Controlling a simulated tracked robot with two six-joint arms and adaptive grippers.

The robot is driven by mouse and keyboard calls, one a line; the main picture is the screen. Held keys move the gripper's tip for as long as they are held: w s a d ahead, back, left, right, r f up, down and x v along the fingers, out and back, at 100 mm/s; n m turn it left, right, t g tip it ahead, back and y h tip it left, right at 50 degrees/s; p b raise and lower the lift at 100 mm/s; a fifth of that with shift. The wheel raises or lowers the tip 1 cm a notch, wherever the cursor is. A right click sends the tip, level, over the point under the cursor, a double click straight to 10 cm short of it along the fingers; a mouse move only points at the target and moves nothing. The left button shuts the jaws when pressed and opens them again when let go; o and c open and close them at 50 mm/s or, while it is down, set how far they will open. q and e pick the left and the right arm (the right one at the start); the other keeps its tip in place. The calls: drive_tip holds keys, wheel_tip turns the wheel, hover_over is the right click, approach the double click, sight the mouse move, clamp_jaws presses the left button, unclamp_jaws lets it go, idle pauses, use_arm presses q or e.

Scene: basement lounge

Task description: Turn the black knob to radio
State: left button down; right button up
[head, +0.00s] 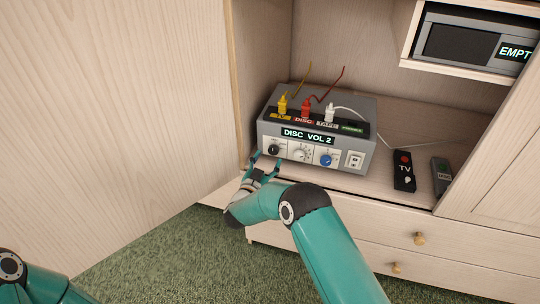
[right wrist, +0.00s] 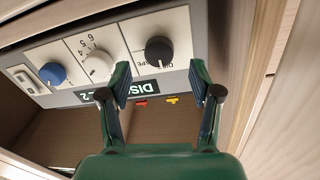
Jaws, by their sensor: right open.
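The black knob (head: 273,149) is at the left end of the front panel of a grey box (head: 368,157) whose display reads "DISC VOL 2". In the right wrist view, which shows the panel upside down, the black knob (right wrist: 159,51) has a small pale mark, with partly hidden lettering around it. My right gripper (head: 264,166) is just in front of the knob, open and empty. In the wrist view its two fingers (right wrist: 159,76) stand apart on either side of the knob's line, short of it. My left gripper is out of the head view; only part of its arm shows.
A white knob (head: 301,153) and a blue knob (head: 326,160) sit right of the black one. Yellow, red and white plugs stand on top. A TV remote (head: 404,171) and another remote (head: 441,176) lie right. A cabinet side wall (head: 238,80) is close on the left.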

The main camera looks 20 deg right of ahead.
sight(272, 152)
drive_tip(key=shift+x, duration=2)
